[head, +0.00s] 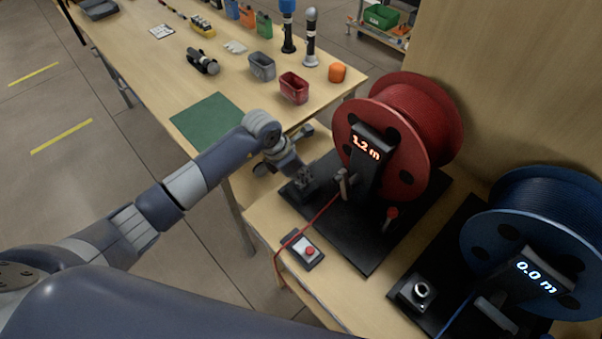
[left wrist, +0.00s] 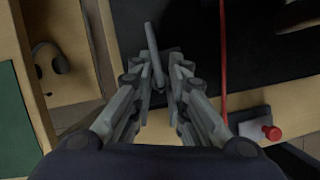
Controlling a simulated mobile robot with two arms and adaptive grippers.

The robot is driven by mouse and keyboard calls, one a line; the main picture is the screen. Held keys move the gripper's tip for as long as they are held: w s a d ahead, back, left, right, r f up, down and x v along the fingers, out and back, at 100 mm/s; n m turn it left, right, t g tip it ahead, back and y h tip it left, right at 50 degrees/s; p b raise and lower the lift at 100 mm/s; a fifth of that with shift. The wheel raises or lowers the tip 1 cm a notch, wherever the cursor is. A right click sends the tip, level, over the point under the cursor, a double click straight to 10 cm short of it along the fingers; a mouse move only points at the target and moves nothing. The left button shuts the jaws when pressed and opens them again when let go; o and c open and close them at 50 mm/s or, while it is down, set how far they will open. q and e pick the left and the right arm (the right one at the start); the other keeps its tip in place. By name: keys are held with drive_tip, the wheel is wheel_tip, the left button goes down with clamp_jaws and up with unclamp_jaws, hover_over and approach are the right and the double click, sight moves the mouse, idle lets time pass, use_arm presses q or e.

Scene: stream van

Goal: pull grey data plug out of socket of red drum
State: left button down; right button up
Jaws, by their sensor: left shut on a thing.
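The red drum (head: 424,125) stands on a black base plate (head: 367,255) on the bench, its display reading 1.2 m. My left gripper (head: 304,186) is at the left edge of that plate, over the drum's socket, which it mostly hides in the head view. In the left wrist view my left gripper (left wrist: 155,85) is shut on the slim grey plug (left wrist: 152,52), which stands between the fingertips. A dark block (left wrist: 174,60), seemingly the socket, shows just behind them. I cannot tell whether the plug is still seated. My right gripper is out of view.
A red cable (head: 318,217) runs from the drum past a red-button box (head: 304,252). A table with a green mat (head: 207,121), bins and tools lies behind my left arm.

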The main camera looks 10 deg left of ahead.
use_arm(q)
drive_tip(key=shift+r+p, duration=0.95)
drive_tip(key=shift+r, duration=0.5)
drive_tip(key=shift+r+p, duration=0.7)
drive_tip(key=shift+r, duration=0.65)
